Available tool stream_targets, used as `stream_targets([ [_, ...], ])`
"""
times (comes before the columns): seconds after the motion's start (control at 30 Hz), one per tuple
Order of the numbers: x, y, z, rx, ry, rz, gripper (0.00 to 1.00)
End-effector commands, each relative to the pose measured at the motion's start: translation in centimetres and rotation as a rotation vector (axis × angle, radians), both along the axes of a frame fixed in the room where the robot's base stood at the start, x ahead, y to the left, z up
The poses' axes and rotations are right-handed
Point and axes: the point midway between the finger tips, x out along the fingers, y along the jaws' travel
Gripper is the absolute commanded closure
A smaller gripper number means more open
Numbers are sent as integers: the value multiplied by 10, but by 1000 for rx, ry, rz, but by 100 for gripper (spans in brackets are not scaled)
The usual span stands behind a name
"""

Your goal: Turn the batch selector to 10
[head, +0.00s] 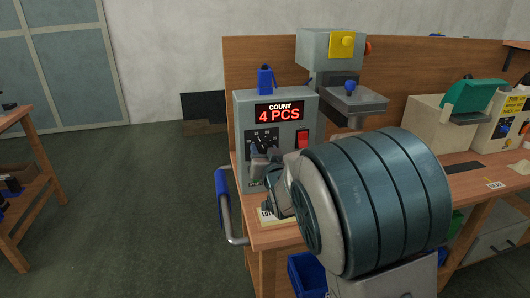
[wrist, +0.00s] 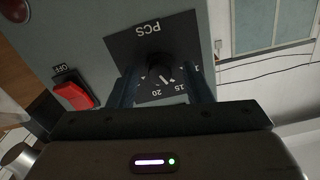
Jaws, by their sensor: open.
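The batch selector is a black knob (wrist: 158,68) on a black dial plate (wrist: 140,45) marked PCS, on the front of the grey control box. In the wrist view its white mark points toward the printed numbers, seemingly between 20 and 15; the numbers past 15 are partly hidden by a finger. In the head view the dial plate (head: 263,137) shows under a red display (head: 279,112) reading COUNT 4 PCS. My gripper (wrist: 161,80) is open, one finger on each side of the knob. I cannot tell whether either finger touches it. In the head view my gripper (head: 262,154) partly covers the dial's lower part.
A red switch (head: 302,138) sits right of the dial; it also shows in the wrist view (wrist: 73,95). A blue-gripped handle (head: 223,197) projects at the bench's left end. The printer head (head: 331,50) stands behind the box.

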Motion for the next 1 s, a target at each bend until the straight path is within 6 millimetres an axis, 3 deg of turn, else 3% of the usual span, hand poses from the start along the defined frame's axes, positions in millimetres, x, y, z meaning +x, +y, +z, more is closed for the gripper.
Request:
stream_targets([
  [0.07,0,0,0,0,0,0,55],
  [0.1,0,0,0,0,0,0,61],
  [0.23,0,0,0,0,0,0,97],
  [0.27,0,0,0,0,0,0,100],
  [0.67,0,0,-1,-58,-19,0,100],
  [1.0,0,-1,-2,-295,-88,-1,100],
])
